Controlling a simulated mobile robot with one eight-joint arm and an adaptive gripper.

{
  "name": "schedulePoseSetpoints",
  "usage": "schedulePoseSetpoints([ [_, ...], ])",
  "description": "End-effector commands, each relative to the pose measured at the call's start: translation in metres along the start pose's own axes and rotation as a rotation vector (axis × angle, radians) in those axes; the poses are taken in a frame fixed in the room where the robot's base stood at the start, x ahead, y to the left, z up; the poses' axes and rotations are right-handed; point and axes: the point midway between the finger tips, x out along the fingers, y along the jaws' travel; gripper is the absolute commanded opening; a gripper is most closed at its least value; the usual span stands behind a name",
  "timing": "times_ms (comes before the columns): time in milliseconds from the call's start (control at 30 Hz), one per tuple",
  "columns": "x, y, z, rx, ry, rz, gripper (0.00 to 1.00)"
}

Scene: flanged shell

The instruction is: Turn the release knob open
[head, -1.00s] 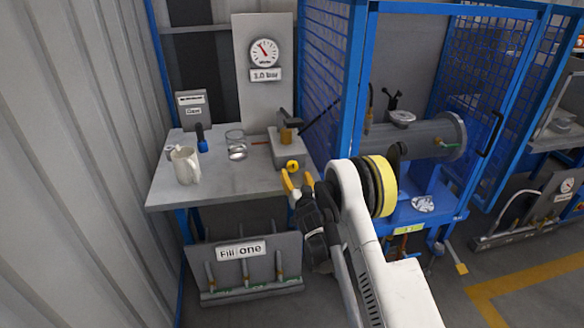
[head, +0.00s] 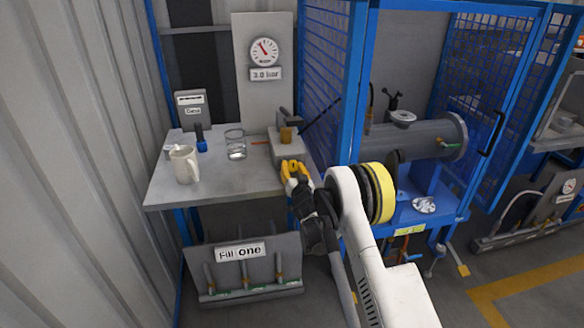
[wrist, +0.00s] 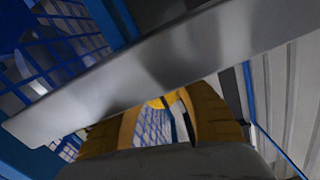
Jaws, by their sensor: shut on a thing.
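The yellow release knob (wrist: 163,101) shows in the wrist view as a small round patch between my two yellow fingers. In the head view my gripper (head: 293,166) is at the front of the pump-like block (head: 291,146) on the right end of the bench. My fingers are closed around the knob there and hide most of it. How far the knob is turned cannot be seen.
The grey bench (head: 228,188) carries a white mug (head: 184,164) and a glass jar (head: 236,146). Its edge crosses close in front of the wrist camera. A blue mesh cage (head: 328,60) stands right of the bench. A gauge (head: 263,51) hangs behind.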

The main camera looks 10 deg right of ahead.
Motion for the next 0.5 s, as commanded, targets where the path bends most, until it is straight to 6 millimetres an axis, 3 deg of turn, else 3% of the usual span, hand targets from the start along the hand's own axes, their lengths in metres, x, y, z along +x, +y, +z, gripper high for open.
schedulePoseSetpoints([
  [267,0.0003,0.0001,-0.0004,-0.033,0.001,0.000,0.07],
  [500,0.0003,0.0006,-0.0005,-0.163,0.001,0.000,0.07],
])
